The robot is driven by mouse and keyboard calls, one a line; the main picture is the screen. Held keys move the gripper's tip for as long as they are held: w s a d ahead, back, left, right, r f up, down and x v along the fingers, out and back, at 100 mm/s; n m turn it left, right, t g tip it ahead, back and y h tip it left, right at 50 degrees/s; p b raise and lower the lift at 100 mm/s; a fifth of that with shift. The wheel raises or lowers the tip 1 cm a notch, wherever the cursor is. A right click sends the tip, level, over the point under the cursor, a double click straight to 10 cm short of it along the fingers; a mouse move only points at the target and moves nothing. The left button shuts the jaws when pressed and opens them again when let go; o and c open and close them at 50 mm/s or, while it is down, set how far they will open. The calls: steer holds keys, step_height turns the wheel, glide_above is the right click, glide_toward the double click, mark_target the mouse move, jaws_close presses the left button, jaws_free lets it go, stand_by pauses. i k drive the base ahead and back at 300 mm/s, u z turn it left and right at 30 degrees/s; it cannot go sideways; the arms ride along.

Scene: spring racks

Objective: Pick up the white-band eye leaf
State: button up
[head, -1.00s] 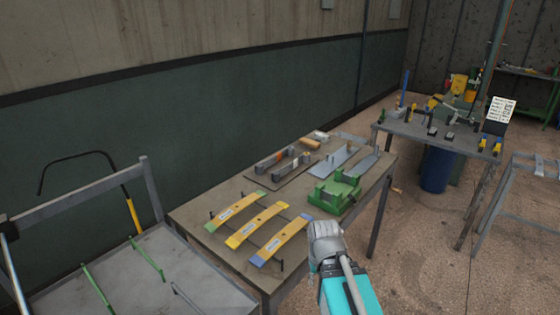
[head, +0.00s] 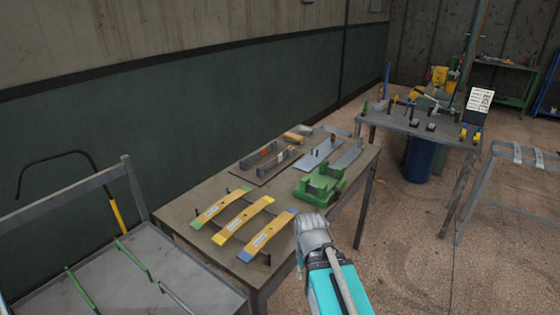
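I cannot single out the white-band eye leaf for certain. Dark grey leaf pieces (head: 253,161) stand on a dark mat towards the back of the table, with small orange and pale marks too small to read. Three yellow leaves with coloured ends lie at the front: green-ended (head: 219,207), all yellow (head: 242,221) and blue-ended (head: 266,236). Each carries a small pale label. My gripper (head: 310,230) is seen from behind, at the table's front right edge, right of the blue-ended leaf. Its fingertips are hidden, and I see nothing held.
A green fixture (head: 318,188) stands just beyond my gripper, with flat grey plates (head: 322,153) behind it. A grey rack (head: 170,275) stands at the left. A tool bench (head: 420,128) with a blue bin (head: 421,160) stands at the back right. The floor between is open.

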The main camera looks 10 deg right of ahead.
mark_target(289, 152)
steer(key=z, duration=0.05)
steer(key=k, duration=0.5)
steer(key=z, duration=1.3)
steer(key=i, duration=1.3)
